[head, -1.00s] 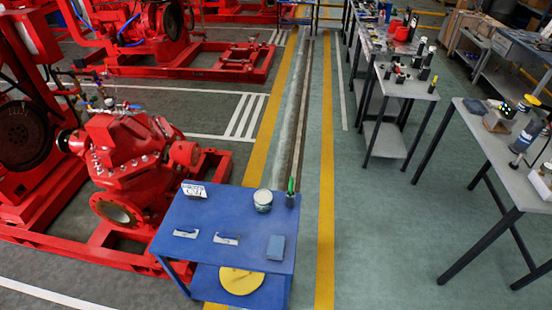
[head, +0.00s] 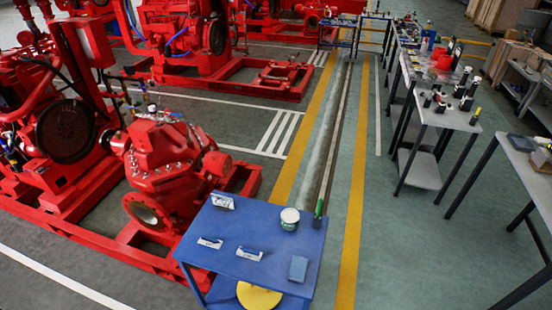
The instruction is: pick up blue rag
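A folded blue rag (head: 298,268) lies flat near the front right corner of the blue table (head: 226,262) in the head view. Its colour is a little greyer than the tabletop. A second small blue cloth-like item (head: 521,143) lies on the grey table at the right edge; I cannot tell what it is. Neither of my grippers shows in the head view.
The blue table also bears a white can (head: 289,219), a green-handled item (head: 319,208), a white card (head: 222,201) and two small metal tools. A red pump (head: 160,170) stands close on its left. The green floor (head: 410,250) to its right is clear.

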